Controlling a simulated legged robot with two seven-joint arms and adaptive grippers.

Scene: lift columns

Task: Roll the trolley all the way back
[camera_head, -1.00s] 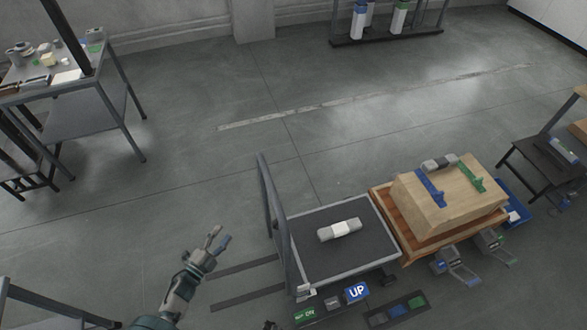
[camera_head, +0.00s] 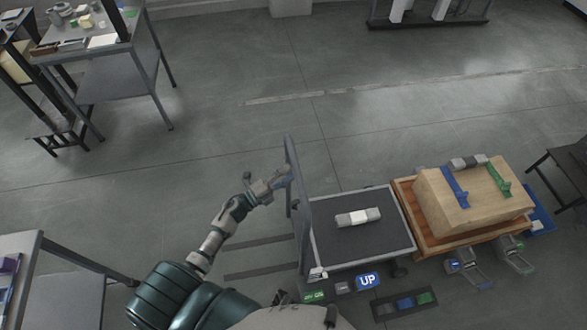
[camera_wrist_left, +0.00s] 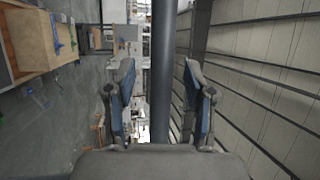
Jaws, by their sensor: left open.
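The trolley has a dark grey deck (camera_head: 345,240) with a light rim and an upright grey handle (camera_head: 303,225) at its left end. A white and grey cylinder (camera_head: 358,217) lies on the deck. My left gripper (camera_head: 285,178) is open at the left side of the handle, near its upper part. In the left wrist view a dark bar (camera_wrist_left: 163,70) runs between the two open fingers (camera_wrist_left: 160,75), with a gap on both sides. My right gripper does not show.
A wooden box (camera_head: 470,195) with blue and green straps sits on an orange-brown platform (camera_head: 405,205), right against the trolley's right end. A blue UP sign (camera_head: 367,281) is at the trolley's front. Workbenches stand at the left. The floor beyond the trolley is clear.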

